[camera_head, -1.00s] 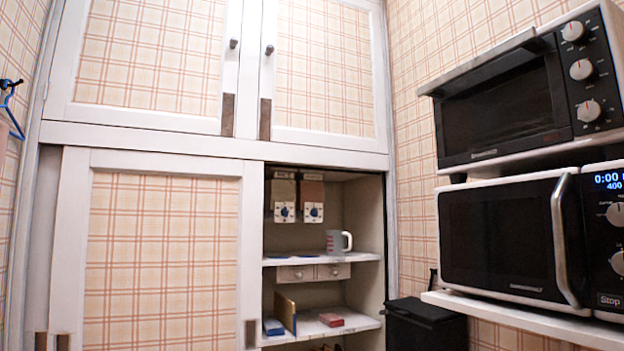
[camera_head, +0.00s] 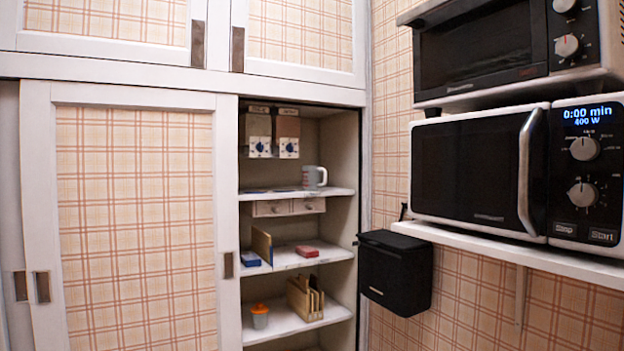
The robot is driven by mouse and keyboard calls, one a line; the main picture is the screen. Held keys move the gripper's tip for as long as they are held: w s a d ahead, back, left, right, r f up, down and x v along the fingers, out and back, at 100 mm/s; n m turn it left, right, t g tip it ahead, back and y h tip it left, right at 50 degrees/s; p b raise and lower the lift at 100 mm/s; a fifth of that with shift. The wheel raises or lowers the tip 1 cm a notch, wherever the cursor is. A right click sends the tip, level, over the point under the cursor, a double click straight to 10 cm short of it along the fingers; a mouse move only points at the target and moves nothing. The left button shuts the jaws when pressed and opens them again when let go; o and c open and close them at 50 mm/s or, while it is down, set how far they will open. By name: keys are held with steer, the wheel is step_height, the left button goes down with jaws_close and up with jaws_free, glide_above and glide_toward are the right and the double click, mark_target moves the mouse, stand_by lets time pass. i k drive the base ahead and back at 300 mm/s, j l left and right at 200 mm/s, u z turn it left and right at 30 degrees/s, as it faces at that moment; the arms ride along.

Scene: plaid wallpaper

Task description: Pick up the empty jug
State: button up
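A small grey-white jug or mug (camera_head: 311,178) with a handle on its right side stands upright on the upper shelf (camera_head: 340,191) inside the open cabinet. Whether it is empty cannot be seen, as its inside is hidden from this low angle. A small cup-like container with an orange top (camera_head: 260,316) stands on a lower shelf. My gripper is not in view.
A sliding plaid door (camera_head: 135,220) covers the cabinet's left part. Lower shelves hold a red block (camera_head: 307,251), a blue block (camera_head: 250,259) and a wooden rack (camera_head: 304,298).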

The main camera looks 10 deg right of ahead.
mark_target(310, 174)
steer(key=i+j+z, duration=0.1)
steer(key=i+j, duration=0.15)
steer(key=i, duration=0.3)
steer(key=i+j+z, duration=0.15)
steer(key=i+j, duration=0.2)
steer(key=i, duration=0.15)
steer(key=i+j+z, duration=0.1)
steer(key=i+j, duration=0.25)
steer(key=i, duration=0.2)
